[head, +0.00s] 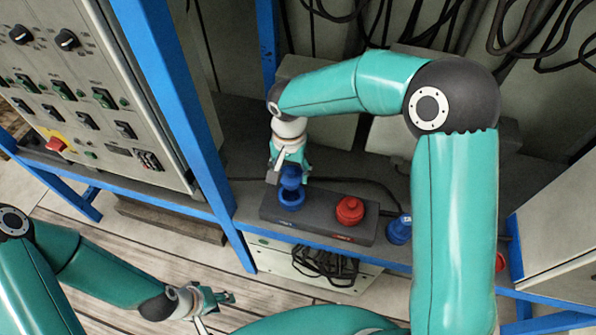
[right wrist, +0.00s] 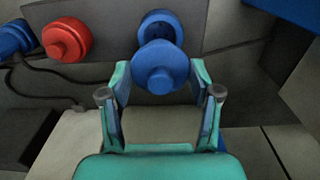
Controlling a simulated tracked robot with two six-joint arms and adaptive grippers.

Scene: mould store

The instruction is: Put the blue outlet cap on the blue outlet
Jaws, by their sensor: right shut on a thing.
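My right gripper (head: 289,168) is shut on the blue outlet cap (head: 291,179), just above the blue outlet (head: 291,201) on the dark block. In the right wrist view, the blue cap (right wrist: 160,70) sits between the two fingers. The blue outlet (right wrist: 160,24) shows behind it, its lower part hidden by the cap. The cap looks offset from the outlet in that view; whether they touch I cannot tell. My left gripper (head: 214,300) is low at the left, away from the block, its opening unclear.
A red fitting (head: 350,210) sits on the same dark block (head: 318,219), right of the blue outlet. Another blue fitting (head: 398,231) stands right of the block. A blue frame post (head: 193,125) and control panel (head: 88,95) stand at the left. Black cables hang behind.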

